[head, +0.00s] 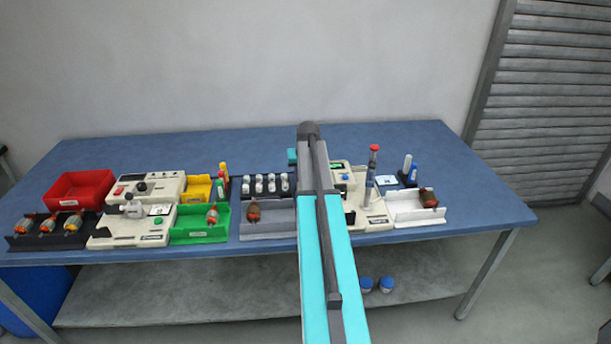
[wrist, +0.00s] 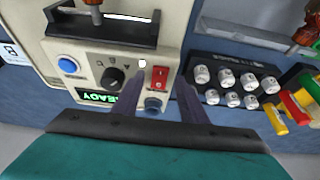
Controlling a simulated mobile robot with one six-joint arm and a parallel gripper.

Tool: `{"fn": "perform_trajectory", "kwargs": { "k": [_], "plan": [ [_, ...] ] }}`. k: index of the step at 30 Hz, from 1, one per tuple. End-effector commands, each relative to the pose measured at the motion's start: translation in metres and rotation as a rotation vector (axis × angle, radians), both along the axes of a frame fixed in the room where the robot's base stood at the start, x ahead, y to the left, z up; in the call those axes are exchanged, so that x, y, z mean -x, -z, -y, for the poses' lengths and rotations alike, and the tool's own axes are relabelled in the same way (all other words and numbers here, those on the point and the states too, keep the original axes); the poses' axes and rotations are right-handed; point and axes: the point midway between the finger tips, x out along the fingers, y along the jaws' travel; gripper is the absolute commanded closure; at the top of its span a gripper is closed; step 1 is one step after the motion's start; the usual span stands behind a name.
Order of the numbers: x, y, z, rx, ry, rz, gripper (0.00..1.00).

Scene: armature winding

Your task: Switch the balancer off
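The balancer is a cream machine (wrist: 75,75) filling the left and middle of the wrist view. Its panel has a red rocker switch (wrist: 160,77), a blue button (wrist: 69,65), dark knobs (wrist: 112,77) and a green lit display (wrist: 98,98) reading READY. A dark cradle (wrist: 110,30) lies above the panel. My gripper (wrist: 160,80) is open and empty, its two fingers either side of the red switch. Whether they touch the panel I cannot tell. In the head view my arm hides much of the balancer (head: 342,176) and my fingers do not show.
A dark block with several white-capped pieces (wrist: 232,82) stands close right of the balancer in the wrist view. Red, yellow and green tools (wrist: 294,105) lie beyond it. In the head view, trays and machines crowd the blue table (head: 230,145); its back strip is clear.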

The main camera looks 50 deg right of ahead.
Motion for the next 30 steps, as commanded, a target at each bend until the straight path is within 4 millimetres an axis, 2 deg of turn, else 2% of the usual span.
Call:
{"fn": "perform_trajectory", "kwargs": {
  "k": [8,12,15,30],
  "plan": [
    [0.0002,0.0003,0.0006,0.000,0.001,0.001,0.63],
    [0.0004,0.0001,0.0008,0.000,0.001,0.001,0.86],
    [0.0004,0.0000,0.0008,0.000,0.001,0.001,1.00],
    [-0.0050,-0.0037,0.0054,-0.062,0.001,-0.072,1.00]
  ]
}}
